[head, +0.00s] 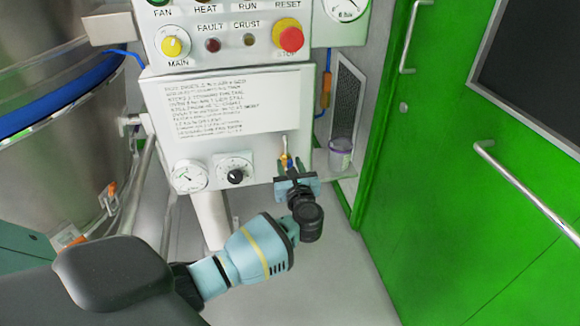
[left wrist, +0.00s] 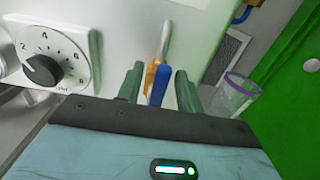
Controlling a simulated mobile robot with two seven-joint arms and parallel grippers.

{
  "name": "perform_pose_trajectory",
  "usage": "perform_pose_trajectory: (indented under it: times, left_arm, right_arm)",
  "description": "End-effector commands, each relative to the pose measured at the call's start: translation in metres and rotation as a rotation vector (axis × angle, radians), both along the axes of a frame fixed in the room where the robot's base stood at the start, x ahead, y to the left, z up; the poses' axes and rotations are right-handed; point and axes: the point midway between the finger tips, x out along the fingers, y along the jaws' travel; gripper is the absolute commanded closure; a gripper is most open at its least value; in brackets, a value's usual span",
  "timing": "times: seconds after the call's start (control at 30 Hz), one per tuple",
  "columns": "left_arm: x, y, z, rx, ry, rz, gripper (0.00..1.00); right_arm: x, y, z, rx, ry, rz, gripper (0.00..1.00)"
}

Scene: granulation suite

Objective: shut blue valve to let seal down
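The blue valve (left wrist: 160,85) has a blue lever on a brass body, with a pale tube rising above it on the lower right of the white control panel. It also shows small in the head view (head: 291,161). My left gripper (left wrist: 160,83) is open, with its two green fingers on either side of the lever. Whether the fingers touch the lever I cannot tell. In the head view the left gripper (head: 293,168) hides part of the valve. My right gripper is not in view. The seal (head: 75,85) appears as a blue band around the steel vessel at left.
A dial knob (head: 235,176) and a round gauge (head: 189,176) sit left of the valve. A clear cup with a purple rim (head: 341,155) stands close on the right. A green door (head: 440,170) with handles fills the right side.

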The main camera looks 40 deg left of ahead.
Motion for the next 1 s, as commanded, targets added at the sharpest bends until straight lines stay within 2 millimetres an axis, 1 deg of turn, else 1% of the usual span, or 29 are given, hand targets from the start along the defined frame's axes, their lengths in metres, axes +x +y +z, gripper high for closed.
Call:
perform_pose_trajectory:
  times: [0.07, 0.17, 0.3, 0.37, 0.73, 1.0]
  left_arm:
    - [-0.0001, -0.0001, 0.0001, 0.0, 0.0, 0.0, 0.64]
    - [-0.0001, -0.0002, 0.0001, 0.0, 0.0, 0.0, 0.75]
    - [-0.0001, -0.0003, 0.0001, 0.0, 0.0, 0.0, 0.94]
    - [-0.0003, -0.0003, 0.0001, 0.0, 0.0, 0.0, 1.0]
    - [0.0003, -0.0015, -0.0011, 0.018, 0.024, 0.001, 1.0]
    - [0.003, -0.0051, -0.0032, 0.098, 0.124, 0.001, 1.0]
  right_arm:
    - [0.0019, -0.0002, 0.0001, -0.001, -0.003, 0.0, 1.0]
    - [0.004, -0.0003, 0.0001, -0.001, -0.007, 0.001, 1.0]
    - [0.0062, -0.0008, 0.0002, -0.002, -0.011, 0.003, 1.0]
    - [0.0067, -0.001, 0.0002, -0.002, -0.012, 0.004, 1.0]
    - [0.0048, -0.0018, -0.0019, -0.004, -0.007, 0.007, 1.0]
    - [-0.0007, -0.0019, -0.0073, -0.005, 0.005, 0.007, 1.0]
